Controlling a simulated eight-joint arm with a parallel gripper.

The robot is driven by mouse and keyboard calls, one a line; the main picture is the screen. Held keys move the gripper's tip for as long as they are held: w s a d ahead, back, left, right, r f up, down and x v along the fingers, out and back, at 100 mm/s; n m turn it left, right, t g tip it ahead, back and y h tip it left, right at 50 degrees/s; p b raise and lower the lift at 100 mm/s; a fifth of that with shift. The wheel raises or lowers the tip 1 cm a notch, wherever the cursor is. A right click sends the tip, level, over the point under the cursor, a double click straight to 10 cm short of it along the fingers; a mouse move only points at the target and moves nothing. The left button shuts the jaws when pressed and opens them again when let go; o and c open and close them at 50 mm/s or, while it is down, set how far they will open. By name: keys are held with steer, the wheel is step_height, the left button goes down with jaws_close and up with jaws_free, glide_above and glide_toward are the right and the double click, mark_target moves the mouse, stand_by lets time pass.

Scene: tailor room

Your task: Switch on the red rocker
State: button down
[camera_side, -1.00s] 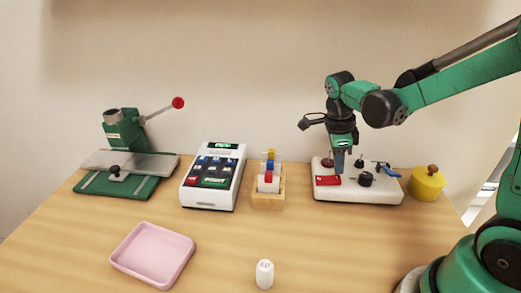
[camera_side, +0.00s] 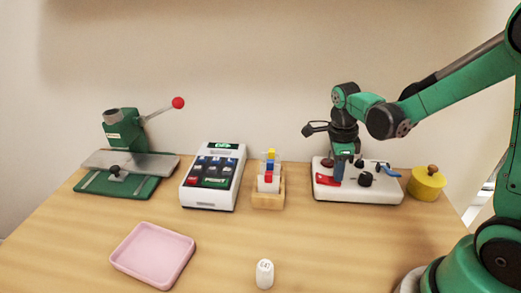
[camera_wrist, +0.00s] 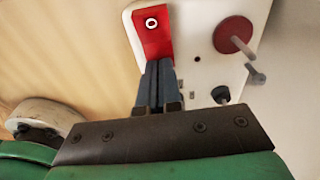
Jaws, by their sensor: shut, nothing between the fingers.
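The red rocker (camera_side: 327,180) sits at the front left of a white control panel (camera_side: 350,194). In the wrist view the rocker (camera_wrist: 151,35) shows a white ring mark near its far end. My gripper (camera_side: 338,179) is shut and empty and points down at the rocker. In the wrist view my fingertips (camera_wrist: 160,66) are at the rocker's near end and cover it. They look to be touching it or just above it; I cannot tell which. Whether the rocker is tipped is also unclear.
The panel also carries a dark red knob (camera_wrist: 233,34), a black knob (camera_side: 365,179) and a blue lever (camera_side: 389,170). A yellow pot (camera_side: 427,184) stands right of it, a wooden holder (camera_side: 268,200) left. The front table is mostly clear, with a pink tray (camera_side: 152,256) and white shaker (camera_side: 264,274).

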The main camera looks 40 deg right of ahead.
steer(key=shift+w+a+r, duration=0.3)
steer(key=shift+w+a, duration=0.2)
step_height(320, 180, up, 14)
steer(key=s+d, duration=0.1)
steer(key=shift+s+d, duration=0.25)
steer(key=shift+s, duration=0.05)
stand_by(0.3)
steer(key=shift+f, duration=0.1)
steer(key=a+f+n+t, duration=0.2)
steer(key=a+n+t, duration=0.2)
steer(key=n, duration=0.9)
steer(key=s+a+f+n+t, duration=0.1)
steer(key=a+f+n+t, duration=0.2)
steer(key=n, duration=1.1)
steer(key=a+t, duration=0.1)
steer(key=a, duration=0.2)
steer(key=shift+s+f+y, duration=0.2)
steer(key=shift+f+y, duration=0.1)
steer(key=shift+f, duration=0.05)
